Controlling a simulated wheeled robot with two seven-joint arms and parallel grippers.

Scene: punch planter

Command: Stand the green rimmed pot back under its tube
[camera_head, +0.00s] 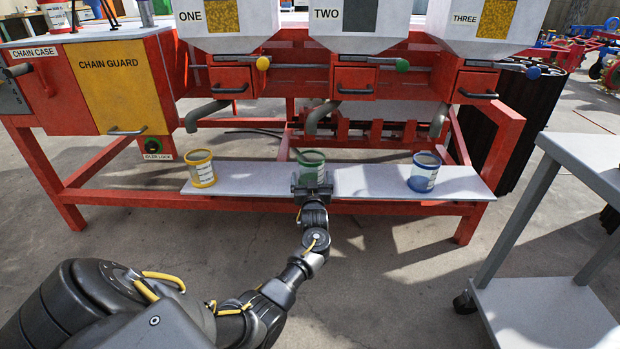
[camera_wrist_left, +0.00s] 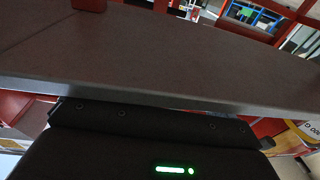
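The green rimmed pot (camera_head: 312,166) is upright at the middle of the grey shelf board (camera_head: 252,176), in front of the red machine. In the head view it appears below the middle grey tube (camera_head: 318,117), with a gap between them. My left gripper (camera_head: 312,188) is at the pot's near side and hides its lower part. Whether its fingers are closed on the pot or only beside it, I cannot tell. My right gripper is not in view.
A yellow pot (camera_head: 201,170) stands left on the board and a blue pot (camera_head: 424,173) right. Further tubes hang at left (camera_head: 205,114) and right (camera_head: 439,120). Hoppers are marked one, two and three. A grey cart (camera_head: 540,310) stands at right. Board between pots is clear.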

